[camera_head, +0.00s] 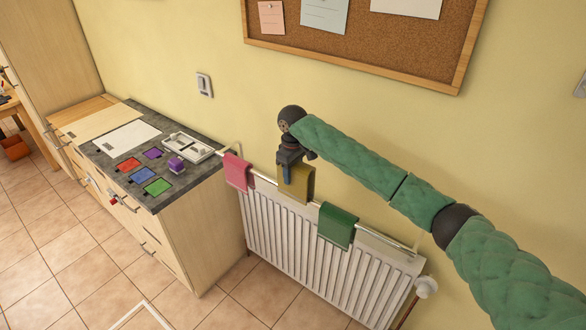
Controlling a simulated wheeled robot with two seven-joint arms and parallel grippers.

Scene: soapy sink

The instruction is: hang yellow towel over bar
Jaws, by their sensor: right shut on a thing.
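The yellow towel (301,183) is at the bar (266,178) above the radiator, between a pink towel (238,172) and a green towel (337,226). My right gripper (286,173) comes down from above and is shut on the yellow towel near its top left part. The towel hangs down in front of the radiator's top. The gripper hides part of it, and I cannot tell whether the towel lies over the bar. The pink and green towels hang over the bar on either side. My left gripper is not in view.
A white radiator (300,245) stands below the bar. To the left is a counter (150,190) with colored squares, a purple object (175,164) and a white tray (190,146). A corkboard (370,45) hangs on the wall above. The tiled floor in front is mostly clear.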

